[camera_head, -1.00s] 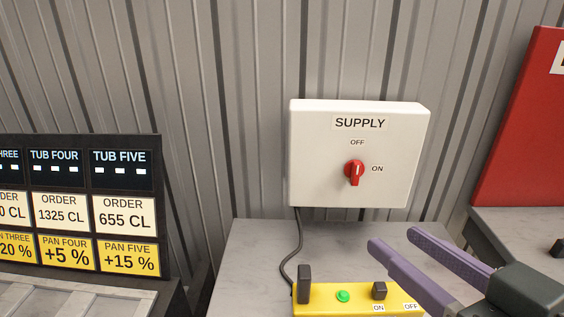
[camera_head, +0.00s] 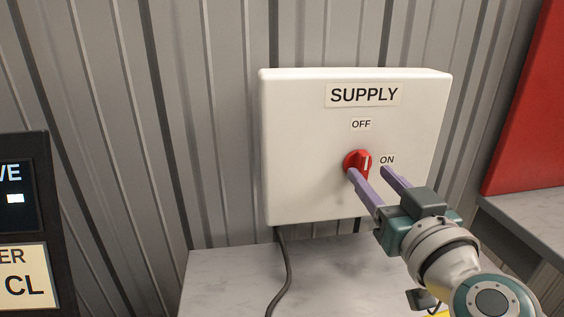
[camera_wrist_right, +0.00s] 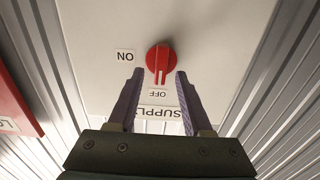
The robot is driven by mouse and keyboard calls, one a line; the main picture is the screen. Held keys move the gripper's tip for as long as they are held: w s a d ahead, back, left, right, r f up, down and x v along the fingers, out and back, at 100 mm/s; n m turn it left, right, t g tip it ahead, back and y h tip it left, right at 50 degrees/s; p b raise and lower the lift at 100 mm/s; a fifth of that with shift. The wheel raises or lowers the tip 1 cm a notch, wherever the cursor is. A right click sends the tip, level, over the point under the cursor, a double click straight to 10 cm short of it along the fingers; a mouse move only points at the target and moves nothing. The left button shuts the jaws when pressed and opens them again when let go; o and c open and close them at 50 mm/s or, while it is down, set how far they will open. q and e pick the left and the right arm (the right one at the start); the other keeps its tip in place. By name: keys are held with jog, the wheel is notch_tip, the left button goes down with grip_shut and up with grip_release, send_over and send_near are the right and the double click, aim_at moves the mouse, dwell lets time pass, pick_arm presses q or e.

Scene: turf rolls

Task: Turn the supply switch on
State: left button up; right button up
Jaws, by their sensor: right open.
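The supply switch is a white box (camera_head: 310,150) on the corrugated wall, labelled SUPPLY, with OFF above its red knob (camera_head: 354,160) and ON to the right. The knob's white mark is upright, towards OFF. In the right wrist view, which is upside down, the red knob (camera_wrist_right: 160,57) has its mark towards the OFF label. My right gripper (camera_head: 368,171) is open in front of the knob. In the wrist view its fingertips (camera_wrist_right: 159,73) lie on either side of the knob's lower part; contact cannot be told. My left gripper is not in view.
A grey bench top (camera_head: 230,280) lies below the box, with a dark cable (camera_head: 287,265) hanging down to it. A dark order board (camera_head: 22,220) stands at the left. A red panel (camera_head: 525,120) stands at the right above another bench.

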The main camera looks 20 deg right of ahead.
jog(key=shift+x, duration=1)
jog(key=shift+c, duration=0.2)
grip_shut()
